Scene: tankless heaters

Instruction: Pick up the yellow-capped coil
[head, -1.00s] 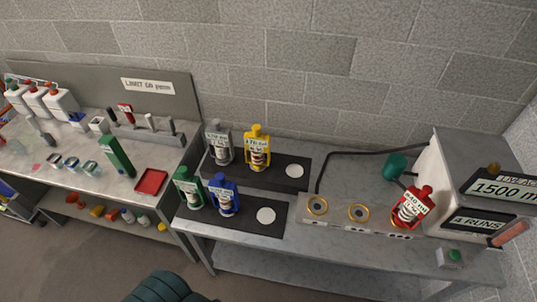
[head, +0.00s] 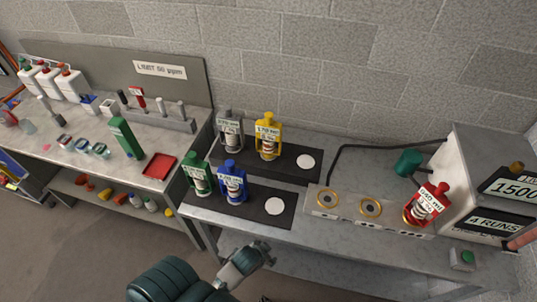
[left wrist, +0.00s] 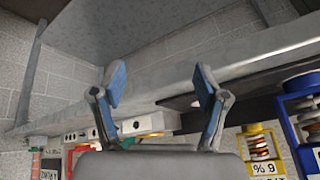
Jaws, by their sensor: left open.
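The yellow-capped coil (head: 268,137) stands upright on the rear black mat (head: 292,168), right of a grey-capped coil (head: 230,132). In the left wrist view the yellow coil unit (left wrist: 260,150) shows at the lower right, beyond my fingers. My left gripper (head: 262,252) is in front of the bench's front edge, apart from all the coils. In the left wrist view my left gripper (left wrist: 162,90) has its two blue-padded fingers spread, with nothing between them. My right gripper is not seen.
A green-capped coil (head: 197,178) and a blue-capped coil (head: 232,184) stand on the front mat (head: 255,209), nearer the bench edge. A red-capped coil (head: 427,204) stands at the right, by the grey machine (head: 475,165). White discs mark bare mat spots.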

